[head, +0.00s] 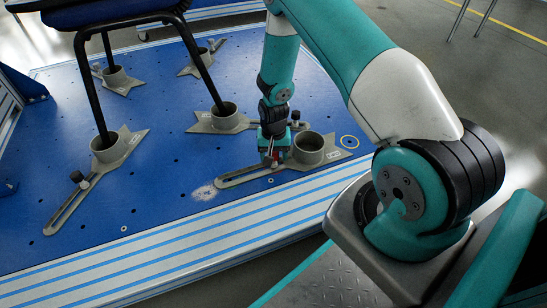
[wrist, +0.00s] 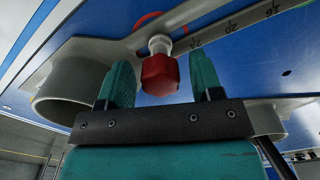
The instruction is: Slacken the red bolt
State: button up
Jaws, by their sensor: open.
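The red bolt (wrist: 160,75) has a faceted red head on a pale shank, and it sits at the slotted arm of a grey clamp plate. In the wrist view, my gripper (wrist: 161,84) is open, with one teal finger on each side of the bolt head. Gaps show between the head and both fingers. In the head view, my gripper (head: 270,158) points down at the near clamp's slotted arm (head: 237,177), beside its round cup (head: 308,148). Only a small bit of red shows there; the fingers hide most of the bolt.
Another clamp's cup (head: 223,115) and black knob (head: 295,115) stand close behind my gripper. A black chair frame (head: 198,62) stands with its legs in cups. A further clamp with a black knob (head: 77,176) lies left.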

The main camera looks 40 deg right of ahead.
jog(key=m+p, duration=0.1)
jog(key=m, duration=0.1)
jog(key=shift+r+m, duration=0.1)
jog(key=shift+m, duration=0.9)
jog(key=c, duration=0.9)
jog(key=shift+n+p, duration=0.85)
jog(key=shift+n, duration=1.15)
jog(key=n+p, duration=0.1)
jog(key=n, duration=0.1)
jog(key=shift+n, duration=1)
